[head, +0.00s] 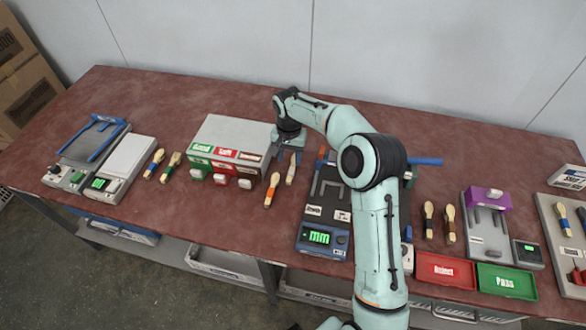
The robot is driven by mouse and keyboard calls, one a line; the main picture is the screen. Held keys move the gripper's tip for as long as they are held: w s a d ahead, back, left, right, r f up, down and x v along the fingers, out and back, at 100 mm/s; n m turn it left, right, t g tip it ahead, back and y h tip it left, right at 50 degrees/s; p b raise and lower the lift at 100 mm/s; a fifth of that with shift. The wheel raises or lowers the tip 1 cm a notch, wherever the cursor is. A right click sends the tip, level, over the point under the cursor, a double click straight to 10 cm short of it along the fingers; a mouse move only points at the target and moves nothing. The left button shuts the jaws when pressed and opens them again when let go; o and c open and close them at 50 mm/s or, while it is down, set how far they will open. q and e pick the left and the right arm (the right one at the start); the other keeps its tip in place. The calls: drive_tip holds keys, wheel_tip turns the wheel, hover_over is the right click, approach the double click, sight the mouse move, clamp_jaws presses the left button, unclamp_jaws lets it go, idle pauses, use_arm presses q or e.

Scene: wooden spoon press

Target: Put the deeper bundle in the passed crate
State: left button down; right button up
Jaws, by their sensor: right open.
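Two wooden spoon bundles lie in front of my right gripper (288,148): one with an orange band (271,190) nearer the table's front edge, and one with a pale grey band (291,168) farther back. My right gripper is open and empty, pointing down close behind the grey-banded bundle; I cannot tell whether it touches it. A green crate marked Pass (505,281) sits at the front edge on the right, beside a red crate marked Reject (445,270). Both look empty. Two more bundles (428,220) (450,222) lie behind the red crate. My left gripper is out of view.
A grey box with green, red and dark labelled fronts (228,145) stands left of my gripper. More bundles (154,164) and devices (95,150) stand far left. A purple-topped press (487,200) stands behind the green crate.

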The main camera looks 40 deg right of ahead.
sight(291, 171)
drive_tip(key=f, duration=0.6)
drive_tip(key=shift+s+d+f, duration=0.1)
drive_tip(key=shift+d+f, duration=0.15)
drive_tip(key=shift+f, duration=0.05)
clamp_jaws()
